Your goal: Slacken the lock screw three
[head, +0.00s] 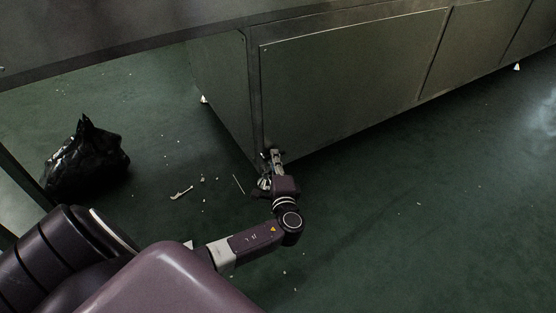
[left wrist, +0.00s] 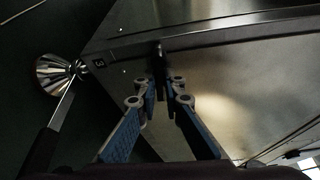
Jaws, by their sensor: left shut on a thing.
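The lock screw (left wrist: 158,54) is a dark, upright piece at the lower edge of the metal cabinet, seen in the left wrist view. My left gripper (left wrist: 161,84) is shut on it, with its two blue-padded fingers on either side. In the head view my left gripper (head: 273,156) is at the low near corner of the cabinet (head: 340,85), and the screw cannot be made out clearly there. A small dark label (left wrist: 98,63) with a pale mark, seemingly a 3, is on the cabinet corner in the left wrist view. My right gripper is not in view.
A shiny cone-shaped foot (left wrist: 56,74) stands beside the corner in the left wrist view. A black rubbish bag (head: 85,160) is on the green floor at the left. Small pale scraps (head: 181,193) lie left of my gripper. The floor at the right is mostly clear.

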